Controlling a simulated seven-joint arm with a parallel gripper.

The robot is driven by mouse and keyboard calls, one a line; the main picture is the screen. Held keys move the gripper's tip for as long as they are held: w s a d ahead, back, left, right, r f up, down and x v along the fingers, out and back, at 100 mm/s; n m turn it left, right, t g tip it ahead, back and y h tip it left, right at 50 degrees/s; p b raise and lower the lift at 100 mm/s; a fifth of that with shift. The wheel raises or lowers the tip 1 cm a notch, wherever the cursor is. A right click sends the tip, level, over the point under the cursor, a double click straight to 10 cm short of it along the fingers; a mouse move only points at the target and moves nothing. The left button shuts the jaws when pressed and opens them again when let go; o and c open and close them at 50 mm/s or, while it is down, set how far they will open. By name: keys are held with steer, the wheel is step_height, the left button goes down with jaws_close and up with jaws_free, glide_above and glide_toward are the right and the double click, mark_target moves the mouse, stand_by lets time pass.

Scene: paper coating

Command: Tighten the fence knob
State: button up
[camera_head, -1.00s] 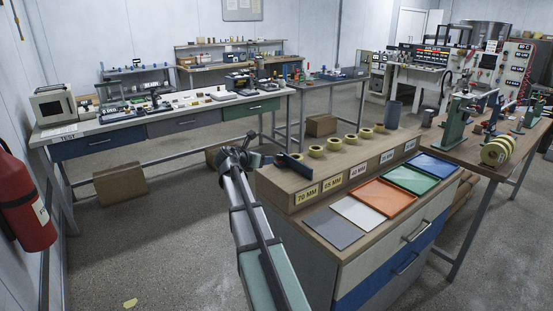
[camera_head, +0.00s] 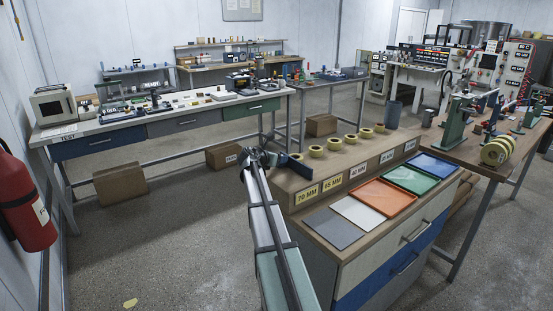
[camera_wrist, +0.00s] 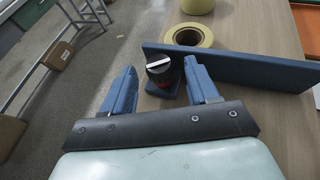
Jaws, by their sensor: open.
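The fence knob (camera_wrist: 159,68) is a dark round cap with a white bar on top and red at its base. It stands on a small blue foot beside the long blue fence (camera_wrist: 240,70), on the wooden bench top. I cannot tell whether either touches. In the head view my gripper (camera_head: 262,157) is at the bench's left end, by the fence (camera_head: 299,158); the knob is not distinguishable there.
A yellow tape roll (camera_wrist: 189,37) lies just behind the fence, and more rolls (camera_head: 334,143) line the bench shelf. Left of the bench is open floor (camera_head: 180,240) with cardboard boxes (camera_head: 119,184).

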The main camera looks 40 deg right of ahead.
steer(key=c, duration=1)
steer(key=shift+c, duration=0.2)
steer(key=shift+w, duration=0.1)
steer(key=m+g, duration=0.1)
steer(key=w+m+g+h, duration=0.1)
steer(key=m+g, duration=0.1)
steer(key=shift+a+g, duration=0.1)
steer(key=shift+g, duration=0.2)
steer(key=m+g, duration=0.3)
steer(key=shift+w+g, duration=0.3)
steer(key=shift+w, duration=0.05)
steer(key=shift+m+g+y, duration=0.4)
steer(key=shift+m+g, duration=0.4)
